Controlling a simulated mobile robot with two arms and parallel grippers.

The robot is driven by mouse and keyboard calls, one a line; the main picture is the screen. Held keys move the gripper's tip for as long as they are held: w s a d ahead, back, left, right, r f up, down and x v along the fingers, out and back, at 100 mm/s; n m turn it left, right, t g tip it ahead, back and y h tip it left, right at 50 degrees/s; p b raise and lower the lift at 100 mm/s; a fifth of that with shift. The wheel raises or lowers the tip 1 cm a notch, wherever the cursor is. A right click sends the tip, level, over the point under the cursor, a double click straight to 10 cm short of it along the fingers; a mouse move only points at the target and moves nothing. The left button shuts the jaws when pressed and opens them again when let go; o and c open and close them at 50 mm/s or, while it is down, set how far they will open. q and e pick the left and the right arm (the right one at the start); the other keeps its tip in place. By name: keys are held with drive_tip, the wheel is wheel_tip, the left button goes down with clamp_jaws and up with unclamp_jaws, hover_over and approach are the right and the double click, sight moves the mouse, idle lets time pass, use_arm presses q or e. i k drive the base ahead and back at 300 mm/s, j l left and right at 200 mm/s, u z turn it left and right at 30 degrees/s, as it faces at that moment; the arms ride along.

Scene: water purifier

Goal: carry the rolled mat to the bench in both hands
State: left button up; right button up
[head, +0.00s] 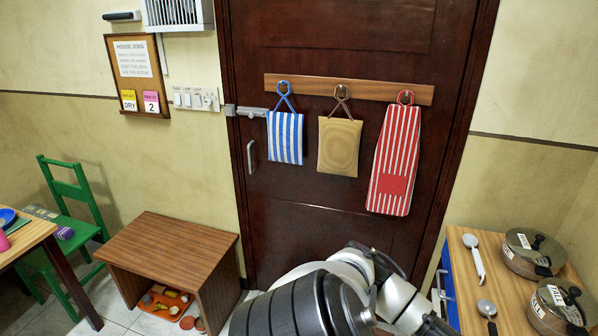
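The brown wooden bench (178,240) stands on the tiled floor left of the door. Its top is bare and its open front shelf holds several small things. A dark grey banded cylinder (285,312) fills the bottom middle, against white and grey links of my own arm. I cannot tell whether it is the rolled mat or part of my arm. No other thing here can be made out as the rolled mat. Neither of my grippers can be made out in the head view.
A dark door (330,225) bears a rack with three hanging cloth items. A green chair (75,190) and a table (25,236) stand at left. A wooden counter (505,310) at right holds lidded pots (533,252) and utensils. Floor shows left of the bench.

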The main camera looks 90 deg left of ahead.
sight(176, 248)
drive_tip(key=u, duration=1.35)
drive_tip(key=j+u, duration=0.5)
drive_tip(key=i+j+u, duration=0.15)
drive_tip(key=u, duration=0.3)
drive_tip(key=i+j, duration=0.2)
drive_tip(key=j, duration=0.2)
drive_tip(key=i+j, duration=0.15)
drive_tip(key=j, duration=0.3)
drive_tip(key=i+j, duration=0.2)
drive_tip(key=j, duration=0.2)
drive_tip(key=i+j, duration=0.15)
drive_tip(key=j, duration=0.25)
drive_tip(key=i+j, duration=0.2)
drive_tip(key=j, duration=0.25)
drive_tip(key=i+j, duration=0.15)
drive_tip(key=j, duration=0.25)
drive_tip(key=i+j, duration=0.2)
drive_tip(key=j, duration=0.2)
drive_tip(key=i+j, duration=0.15)
drive_tip(key=j, duration=0.3)
